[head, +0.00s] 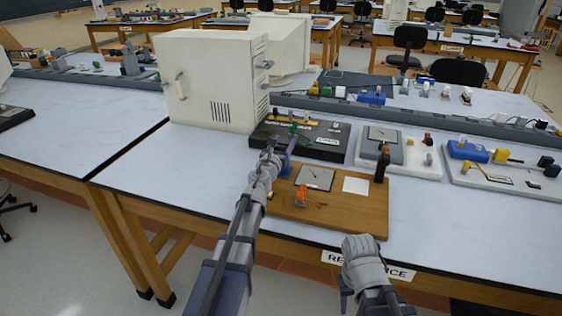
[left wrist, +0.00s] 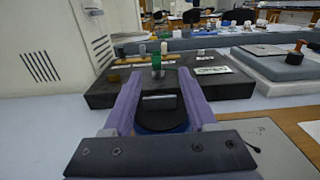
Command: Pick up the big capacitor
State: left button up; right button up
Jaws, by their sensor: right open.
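A dark, round-topped part with a blue lower rim, probably the big capacitor (left wrist: 160,116), shows between the purple fingers of my left gripper (left wrist: 158,88) in the left wrist view. Those fingers are apart, one on each side of it. Whether they press on it cannot be told. In the head view my left gripper (head: 284,152) is over the near edge of the black box (head: 325,148), and the capacitor is hard to make out there. My right gripper (head: 346,290) is open, low in front of the table's front edge, away from the parts.
A cream cabinet (head: 212,80) stands left of the black box. A wooden board (head: 345,215) lies in front, with a small orange part. A white tray (head: 425,160) and a second tray (head: 520,185) lie to the right.

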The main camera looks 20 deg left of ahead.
pick_arm(q)
grip_shut()
dwell(1.1)
